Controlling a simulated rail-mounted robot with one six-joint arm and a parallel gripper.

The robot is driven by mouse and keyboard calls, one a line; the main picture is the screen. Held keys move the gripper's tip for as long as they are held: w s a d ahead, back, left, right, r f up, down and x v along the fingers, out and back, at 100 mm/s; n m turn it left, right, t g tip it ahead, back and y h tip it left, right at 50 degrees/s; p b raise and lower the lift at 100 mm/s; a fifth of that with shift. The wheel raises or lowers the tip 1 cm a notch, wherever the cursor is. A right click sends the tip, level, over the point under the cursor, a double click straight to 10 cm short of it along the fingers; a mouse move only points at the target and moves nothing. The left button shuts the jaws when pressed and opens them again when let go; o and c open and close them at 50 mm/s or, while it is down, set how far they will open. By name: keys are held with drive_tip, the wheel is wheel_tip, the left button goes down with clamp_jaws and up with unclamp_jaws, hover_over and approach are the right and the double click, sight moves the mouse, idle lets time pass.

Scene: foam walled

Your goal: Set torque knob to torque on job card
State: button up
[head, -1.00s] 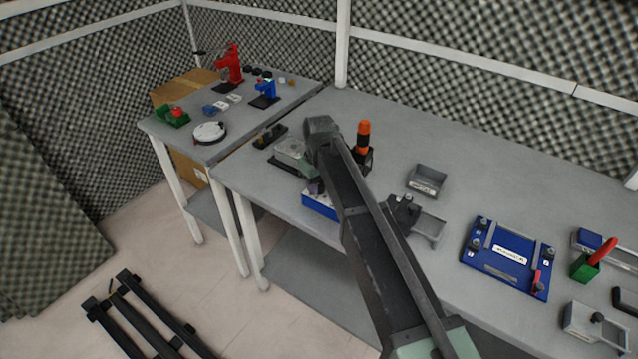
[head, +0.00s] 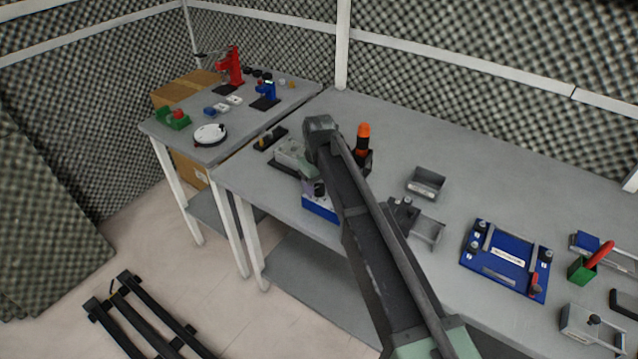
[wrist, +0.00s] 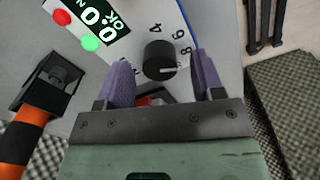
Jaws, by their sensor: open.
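The torque knob (wrist: 159,60) is black and round, with a pale pointer line toward the right in the wrist view. It sits on a pale panel with a printed scale; 4, 6 and 8 are legible. My gripper (wrist: 160,66) is open, its purple fingers on either side of the knob; I cannot tell whether they touch it. In the head view my arm partly hides the blue-sided tester (head: 320,207). I cannot make out a job card.
An orange-and-black handled tool (wrist: 25,135) stands in a holder beside the panel. The bench's back middle is clear.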

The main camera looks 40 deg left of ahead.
sight(319, 186)
wheel_tip(319, 186, up, 10)
drive_tip(key=p, duration=0.8)
drive_tip(key=shift+f, duration=0.15)
drive_tip(key=s+d+m, duration=0.2)
drive_tip(key=d+m, duration=0.5)
drive_tip(key=d, duration=2.2)
drive_tip(key=s+d+m, duration=0.3)
drive_tip(key=d+m, duration=0.4)
drive_tip(key=d, duration=2.2)
drive_tip(key=shift+s+d+m, duration=0.15)
drive_tip(key=shift+s+m, duration=0.1)
drive_tip(key=shift+m, duration=0.05)
